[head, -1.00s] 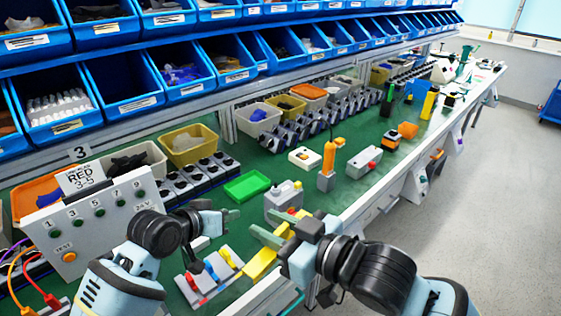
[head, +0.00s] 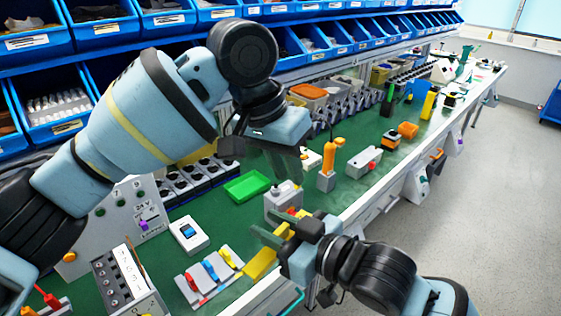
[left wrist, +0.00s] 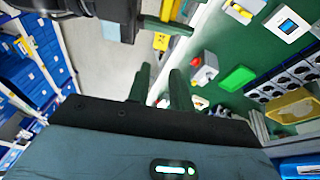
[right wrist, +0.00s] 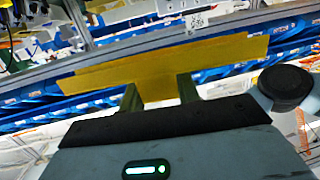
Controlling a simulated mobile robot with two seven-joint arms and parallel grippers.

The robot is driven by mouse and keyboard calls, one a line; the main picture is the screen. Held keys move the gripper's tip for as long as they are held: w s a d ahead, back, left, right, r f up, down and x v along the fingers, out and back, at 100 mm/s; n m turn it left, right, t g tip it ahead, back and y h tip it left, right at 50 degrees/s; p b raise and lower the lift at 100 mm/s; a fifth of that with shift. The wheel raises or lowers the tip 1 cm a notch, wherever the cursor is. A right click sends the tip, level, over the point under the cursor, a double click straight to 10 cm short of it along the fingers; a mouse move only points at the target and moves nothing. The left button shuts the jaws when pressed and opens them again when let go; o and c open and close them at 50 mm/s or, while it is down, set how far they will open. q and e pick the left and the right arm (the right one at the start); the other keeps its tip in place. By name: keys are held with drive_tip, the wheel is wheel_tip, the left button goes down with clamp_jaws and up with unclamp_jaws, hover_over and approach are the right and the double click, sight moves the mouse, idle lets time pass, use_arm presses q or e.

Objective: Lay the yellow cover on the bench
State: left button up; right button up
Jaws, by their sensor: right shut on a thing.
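The yellow cover (head: 261,262) is at the bench's front edge in the head view. The right wrist view shows it as a long flat yellow strip (right wrist: 165,70) across both fingertips. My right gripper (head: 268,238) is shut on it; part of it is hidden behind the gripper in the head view. My left gripper (head: 288,168) is raised over the bench, pointing down behind the grey box with the red button (head: 283,203). Its fingers (left wrist: 158,80) stand apart with nothing between them. The green bench top (head: 225,215) lies below.
A green tray (head: 247,186), a white box with a blue switch (head: 189,235) and a plate with coloured levers (head: 209,275) stand on the bench. An orange tool (head: 328,160) stands farther right. Blue bins line the back. Bare green surface shows between the tray and the levers.

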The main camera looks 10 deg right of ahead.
sight(281, 229)
use_arm(q)
drive_tip(key=s+a+r+y, duration=0.2)
drive_tip(key=s+r+y, duration=0.1)
drive_tip(key=s, duration=0.1)
drive_tip(key=shift+s+r+g+y, duration=0.15)
drive_tip(key=shift+r+g+y, duration=0.15)
drive_tip(key=shift+r, duration=0.1)
drive_tip(key=shift+f, duration=0.1)
wheel_tip(281, 229, down, 12)
drive_tip(key=shift+r, duration=0.1)
idle(0.4)
clamp_jaws()
use_arm(e)
drive_tip(key=o, duration=1)
use_arm(q)
drive_tip(key=shift+d, duration=0.1)
use_arm(e)
drive_tip(key=shift+o, duration=0.2)
